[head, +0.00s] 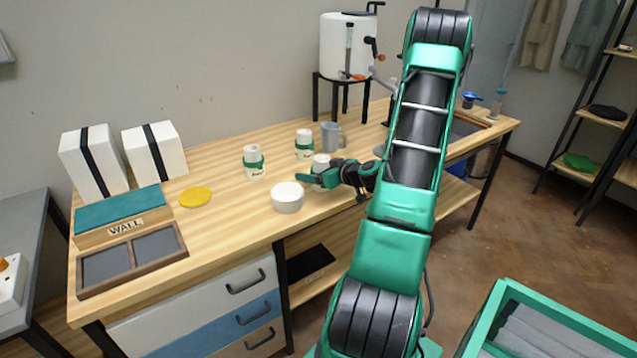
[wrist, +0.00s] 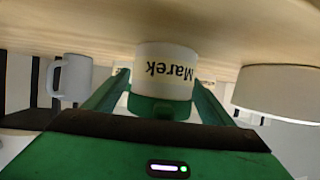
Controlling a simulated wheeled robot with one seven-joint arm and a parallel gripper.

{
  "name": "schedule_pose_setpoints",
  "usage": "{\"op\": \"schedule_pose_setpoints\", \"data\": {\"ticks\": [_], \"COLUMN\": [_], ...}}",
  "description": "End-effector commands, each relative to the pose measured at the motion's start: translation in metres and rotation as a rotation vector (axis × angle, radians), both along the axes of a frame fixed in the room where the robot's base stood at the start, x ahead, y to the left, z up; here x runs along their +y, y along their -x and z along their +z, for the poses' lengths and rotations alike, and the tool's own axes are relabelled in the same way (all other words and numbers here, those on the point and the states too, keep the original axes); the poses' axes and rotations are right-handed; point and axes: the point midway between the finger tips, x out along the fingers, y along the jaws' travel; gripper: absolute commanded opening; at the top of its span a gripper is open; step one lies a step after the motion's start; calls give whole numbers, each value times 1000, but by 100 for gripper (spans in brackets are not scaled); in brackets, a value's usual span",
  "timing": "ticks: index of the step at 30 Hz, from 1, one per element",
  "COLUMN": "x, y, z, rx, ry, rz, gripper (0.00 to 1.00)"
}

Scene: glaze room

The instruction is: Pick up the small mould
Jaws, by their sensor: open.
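Two white blocks with black straps, which look like moulds, stand at the left back of the bench. The right one (head: 145,147) looks smaller than the left one (head: 75,155); neither bears a readable size label. My gripper (head: 315,177) is open, well to the right of both blocks. Its fingers (wrist: 158,97) lie either side of a white cup (wrist: 165,62) with a green band and "Marek" on it, upside down in the wrist view. I cannot tell whether they touch it. In the head view my gripper partly covers this cup (head: 320,162).
A white bowl (head: 287,199) sits close in front of my gripper. Two more green-banded cups (head: 253,170) (head: 304,148) and a grey mug (head: 331,136) stand behind. A yellow disc (head: 195,197), a "WALL" box (head: 120,225) and a divided tray (head: 180,240) lie at the left.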

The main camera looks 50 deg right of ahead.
Motion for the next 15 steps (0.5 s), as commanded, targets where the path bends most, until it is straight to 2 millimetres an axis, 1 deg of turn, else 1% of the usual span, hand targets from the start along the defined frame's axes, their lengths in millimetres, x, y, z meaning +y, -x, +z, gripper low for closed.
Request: {"op": "schedule_pose_setpoints", "data": {"ticks": [2, 3, 5, 6, 9, 15], "x": [0, 0, 0, 0, 0, 0], "y": [0, 0, 0, 0, 0, 0], "z": [0, 0, 0, 0, 0, 1], "rx": [0, 0, 0, 0, 0, -2], "ry": [0, 0, 0, 0, 0, 1], "rz": [0, 0, 0, 0, 0, 0], "gripper": [76, 74, 60, 50, 27, 27]}}
